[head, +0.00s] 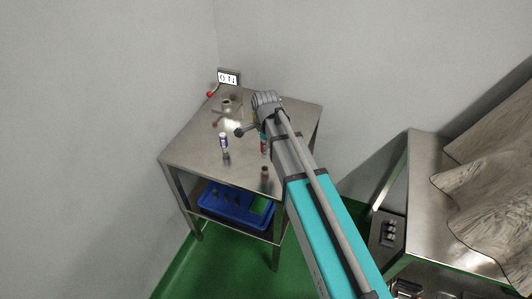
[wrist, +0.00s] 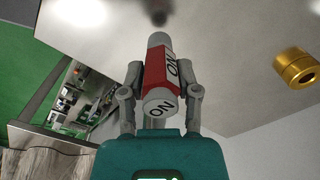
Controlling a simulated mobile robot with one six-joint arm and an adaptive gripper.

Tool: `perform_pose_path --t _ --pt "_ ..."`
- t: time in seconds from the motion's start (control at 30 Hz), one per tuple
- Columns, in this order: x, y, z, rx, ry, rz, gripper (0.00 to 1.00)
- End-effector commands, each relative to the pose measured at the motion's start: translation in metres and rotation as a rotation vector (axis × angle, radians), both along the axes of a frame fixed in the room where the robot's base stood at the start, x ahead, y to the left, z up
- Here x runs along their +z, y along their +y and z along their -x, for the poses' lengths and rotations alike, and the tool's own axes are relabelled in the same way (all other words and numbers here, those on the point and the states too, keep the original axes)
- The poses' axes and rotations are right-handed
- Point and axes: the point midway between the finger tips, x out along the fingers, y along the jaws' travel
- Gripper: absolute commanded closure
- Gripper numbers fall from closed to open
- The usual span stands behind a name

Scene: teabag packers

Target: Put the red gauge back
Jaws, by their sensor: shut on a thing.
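The red gauge (wrist: 155,75) is a light grey cylinder with a red band and dark lettering. My gripper (wrist: 158,80) is shut on it, one finger on each side, in the wrist view. Its far end points toward the steel tabletop, with a blurred dark reflection beyond it. There seems to be a small gap between gauge and tabletop. In the head view the red gauge (head: 264,146) shows just left of my arm, which hides my fingers. A similar gauge with a purple band (head: 224,141) stands upright on the tabletop to the left.
The steel table (head: 185,150) has a display (head: 228,78) and a red-knobbed lever (head: 210,94) at the back. A blue crate (head: 225,203) sits on its lower shelf. A gold ring-like part (wrist: 295,69) is at right in the wrist view. The table's front left is clear.

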Motion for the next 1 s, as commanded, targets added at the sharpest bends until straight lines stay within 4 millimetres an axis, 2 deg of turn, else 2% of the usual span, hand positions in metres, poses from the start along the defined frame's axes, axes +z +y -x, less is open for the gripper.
perform_pose_path --t 0.1,0.3,0.9,0.93,1.0 --pt "-0.015 0.000 0.001 0.000 0.000 0.000 1.00" --pt "-0.028 -0.001 0.001 0.000 0.000 0.000 1.00" --pt "-0.033 -0.001 0.001 -0.001 0.000 0.000 1.00" --pt "-0.032 -0.001 0.001 -0.001 0.000 0.000 0.53" --pt "-0.031 -0.001 0.001 -0.001 0.000 0.000 0.40"
